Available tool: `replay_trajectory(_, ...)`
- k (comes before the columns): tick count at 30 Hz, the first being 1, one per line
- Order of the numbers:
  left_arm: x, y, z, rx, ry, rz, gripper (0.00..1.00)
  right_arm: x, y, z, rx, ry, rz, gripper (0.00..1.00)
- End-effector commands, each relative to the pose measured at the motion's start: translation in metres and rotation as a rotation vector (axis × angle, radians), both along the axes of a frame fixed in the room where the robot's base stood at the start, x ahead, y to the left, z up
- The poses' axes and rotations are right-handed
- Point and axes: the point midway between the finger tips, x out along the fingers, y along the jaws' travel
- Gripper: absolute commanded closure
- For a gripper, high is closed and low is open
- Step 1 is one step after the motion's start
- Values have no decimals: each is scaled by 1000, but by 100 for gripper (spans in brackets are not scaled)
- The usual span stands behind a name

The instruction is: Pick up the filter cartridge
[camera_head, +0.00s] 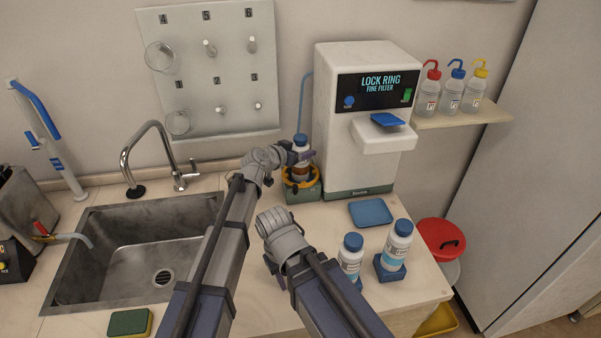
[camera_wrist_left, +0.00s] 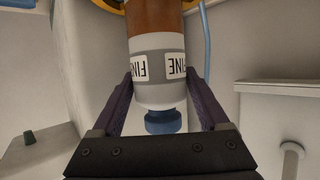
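In the left wrist view the cartridge (camera_wrist_left: 158,65) shows "FINE" labels. My left gripper (camera_head: 296,157) is at the cartridge, with one finger on each side of its banded part (camera_wrist_left: 160,92). The fingertips look close against its sides, but I cannot tell whether they press on it. My right gripper (camera_head: 275,270) is low over the counter, mostly hidden by its own arm.
A yellow ring (camera_head: 289,182) surrounds the cartridge's lower part. The white machine (camera_head: 335,125) reads "LOCK RING FINE FILTER". Two blue-capped bottles (camera_head: 399,245) (camera_head: 350,257) and a blue tray (camera_head: 371,212) are at right. A sink (camera_head: 130,250) is at left.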

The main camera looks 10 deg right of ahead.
Motion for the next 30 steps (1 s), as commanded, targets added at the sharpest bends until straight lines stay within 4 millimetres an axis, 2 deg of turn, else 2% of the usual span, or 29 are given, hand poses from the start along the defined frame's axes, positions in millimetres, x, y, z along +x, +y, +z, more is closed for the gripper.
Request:
replay_trajectory(2,0,0,0,0,0,0,33,0,0,0,0,0,0,66)
replay_trajectory(20,0,0,0,0,0,0,100,0,0,0,0,0,0,66)
replay_trajectory(30,0,0,0,-1,0,0,100,0,0,0,0,0,0,66)
